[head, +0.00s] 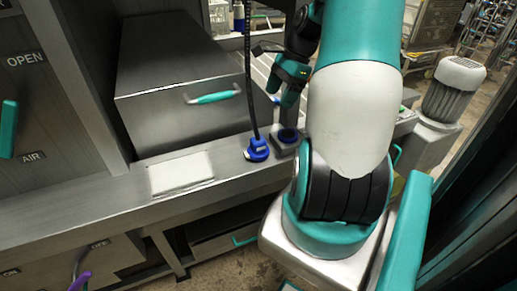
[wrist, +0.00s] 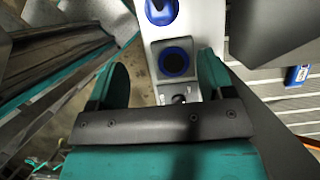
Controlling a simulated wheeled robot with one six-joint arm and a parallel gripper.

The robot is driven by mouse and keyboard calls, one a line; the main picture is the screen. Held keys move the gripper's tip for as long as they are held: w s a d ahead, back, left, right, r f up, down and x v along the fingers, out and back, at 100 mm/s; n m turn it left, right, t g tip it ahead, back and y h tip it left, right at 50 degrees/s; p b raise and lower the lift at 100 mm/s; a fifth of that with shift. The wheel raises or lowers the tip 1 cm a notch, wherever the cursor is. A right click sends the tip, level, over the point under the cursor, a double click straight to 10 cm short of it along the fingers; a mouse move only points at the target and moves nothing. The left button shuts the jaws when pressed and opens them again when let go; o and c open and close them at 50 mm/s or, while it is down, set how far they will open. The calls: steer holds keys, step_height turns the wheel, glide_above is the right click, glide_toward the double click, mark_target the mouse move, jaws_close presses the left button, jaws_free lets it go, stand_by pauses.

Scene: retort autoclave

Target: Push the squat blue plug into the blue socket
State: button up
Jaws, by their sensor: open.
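The squat blue plug (head: 258,150) stands on the steel bench, with a black cable rising from its top. In the wrist view the blue plug (wrist: 161,10) is partly cut off at the top edge. The blue socket (head: 288,136) is a dark square block with a blue ring, just right of the plug. In the wrist view the blue socket (wrist: 174,62) shows its round dark opening inside the blue ring. My gripper (head: 282,92) is open and empty above the bench, beyond the socket in the head view. In the wrist view the fingers of my gripper (wrist: 162,78) appear either side of the socket.
A steel box (head: 185,85) with a teal handle stands on the bench behind and left of the plug. A flat white pad (head: 181,173) lies left of the plug. The black cable (head: 249,75) hangs upright close to my gripper. A small blue item (wrist: 297,75) lies at right.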

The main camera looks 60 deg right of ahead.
mark_target(259, 139)
steer(key=x, duration=1)
steer(key=shift+a+f, duration=0.15)
steer(key=shift+f, duration=0.05)
steer(key=x, duration=0.5)
steer(key=shift+w+a, duration=0.1)
steer(key=shift+a, duration=0.05)
steer(key=c, duration=0.9)
steer(key=shift+c, duration=0.2)
step_height(259, 139, up, 20)
steer(key=p, duration=0.1)
steer(key=shift+p, duration=0.3)
